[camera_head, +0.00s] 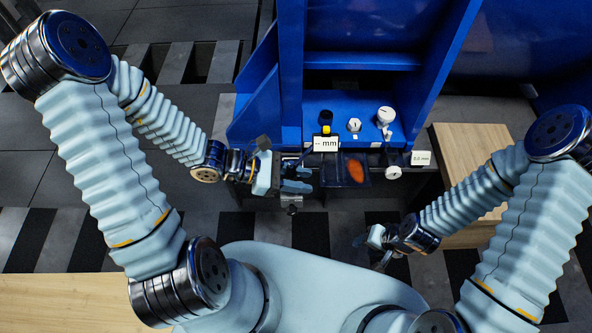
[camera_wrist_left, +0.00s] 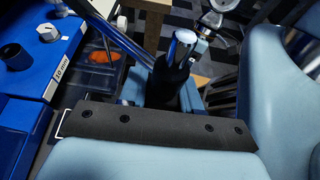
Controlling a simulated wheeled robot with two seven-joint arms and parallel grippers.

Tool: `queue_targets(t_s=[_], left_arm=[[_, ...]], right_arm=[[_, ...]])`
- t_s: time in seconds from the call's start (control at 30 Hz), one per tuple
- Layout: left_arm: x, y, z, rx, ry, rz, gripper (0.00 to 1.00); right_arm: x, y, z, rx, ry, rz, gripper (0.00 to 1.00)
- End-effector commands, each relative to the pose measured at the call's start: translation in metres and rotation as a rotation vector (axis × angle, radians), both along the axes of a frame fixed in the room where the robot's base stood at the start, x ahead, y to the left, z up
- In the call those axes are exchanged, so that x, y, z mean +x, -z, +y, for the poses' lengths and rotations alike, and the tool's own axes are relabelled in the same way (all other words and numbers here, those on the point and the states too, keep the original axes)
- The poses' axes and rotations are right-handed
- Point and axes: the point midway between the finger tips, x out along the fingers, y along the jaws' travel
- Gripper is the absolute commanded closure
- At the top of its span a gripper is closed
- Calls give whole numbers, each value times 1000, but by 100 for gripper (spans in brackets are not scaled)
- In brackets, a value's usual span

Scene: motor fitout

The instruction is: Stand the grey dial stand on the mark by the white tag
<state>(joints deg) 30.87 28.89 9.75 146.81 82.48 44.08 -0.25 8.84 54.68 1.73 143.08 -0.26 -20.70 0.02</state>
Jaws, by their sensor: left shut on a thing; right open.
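My left gripper (camera_head: 292,186) is shut on the dark post of a stand, which I take to be the grey dial stand (camera_wrist_left: 176,75). It holds it at the front edge of the blue machine. In the left wrist view, the post has a shiny round top, and a slim metal rod passes beside it. A white tag reading "-- mm" (camera_head: 325,144) is on the machine's front, just right of the left gripper. I cannot make out the mark. My right gripper (camera_head: 373,250) is open and empty, low and right of centre.
The blue machine (camera_head: 291,75) has tall side walls around a shelf with white knobs (camera_head: 385,116). A dark tray (camera_head: 333,178) holds an orange piece (camera_head: 356,170). A white round dial (camera_head: 393,172) sits by a "0.0 mm" tag (camera_head: 422,158). A wooden top (camera_head: 455,150) stands at right.

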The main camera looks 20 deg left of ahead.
Motion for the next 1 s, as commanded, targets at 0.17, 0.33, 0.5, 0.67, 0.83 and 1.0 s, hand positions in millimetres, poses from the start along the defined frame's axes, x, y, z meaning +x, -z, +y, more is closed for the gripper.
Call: queue_targets(t_s=[0.17,0.33,0.5,0.67,0.83,1.0], left_arm=[[1,-1,0,-2,1,-3,100],[4,2,1,-2,0,-3,100],[14,9,4,-2,0,-4,100],[26,18,7,-2,-1,-3,100],[40,27,11,-2,-1,-3,100],[53,37,15,-2,0,-3,100]], right_arm=[[0,0,0,0,0,0,57],[0,1,0,0,0,0,57],[0,4,0,0,0,0,57],[0,8,0,-1,1,0,57],[0,12,0,-1,1,0,57],[0,16,0,-1,2,0,57]])
